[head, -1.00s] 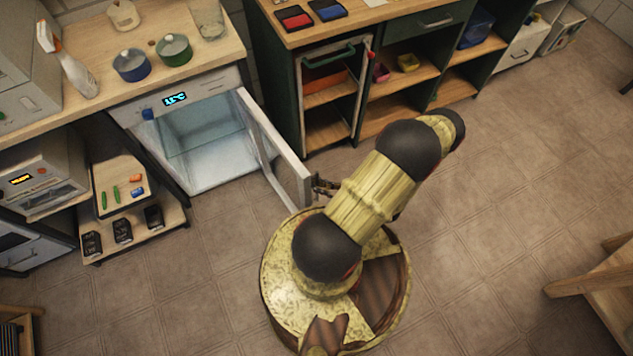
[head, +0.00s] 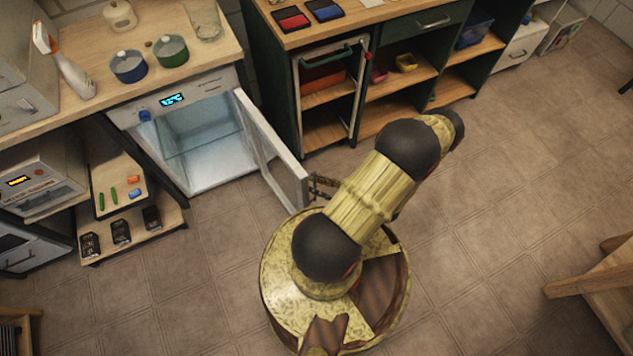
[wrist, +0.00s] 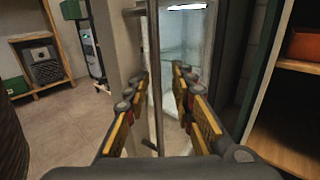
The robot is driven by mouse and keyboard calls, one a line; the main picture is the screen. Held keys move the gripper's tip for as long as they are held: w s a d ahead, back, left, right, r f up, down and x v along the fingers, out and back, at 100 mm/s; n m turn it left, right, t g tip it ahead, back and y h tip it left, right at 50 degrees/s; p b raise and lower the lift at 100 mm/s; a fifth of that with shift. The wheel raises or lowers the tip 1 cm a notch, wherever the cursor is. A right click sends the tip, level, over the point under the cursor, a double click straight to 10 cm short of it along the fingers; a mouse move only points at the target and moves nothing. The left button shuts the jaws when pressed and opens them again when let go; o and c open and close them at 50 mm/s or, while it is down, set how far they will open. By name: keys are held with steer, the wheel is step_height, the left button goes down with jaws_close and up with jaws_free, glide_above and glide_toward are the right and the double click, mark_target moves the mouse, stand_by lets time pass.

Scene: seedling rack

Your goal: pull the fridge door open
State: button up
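The fridge (head: 165,104) stands under the wooden counter, with a lit blue display on its front and a pale, empty-looking interior. Its white door (head: 272,150) is swung wide open, out into the room. My gripper (head: 322,187) is at the outer side of the door's free edge, partly hidden by my arm. In the wrist view my gripper (wrist: 159,78) is open, with its two fingers apart. A thin vertical handle bar (wrist: 156,85) runs between the fingers, and neither finger is clearly pressed on it. The lit fridge interior (wrist: 185,55) shows beyond.
A green cabinet (head: 275,85) with open shelves stands right of the fridge. A low shelf (head: 170,222) with small items is at the left. A wooden piece of furniture (head: 600,290) is at the lower right. The tiled floor (head: 490,240) on the right is clear.

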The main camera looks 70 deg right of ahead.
steer(key=s, duration=1.2)
steer(key=shift+d, duration=0.1)
stand_by(0.4)
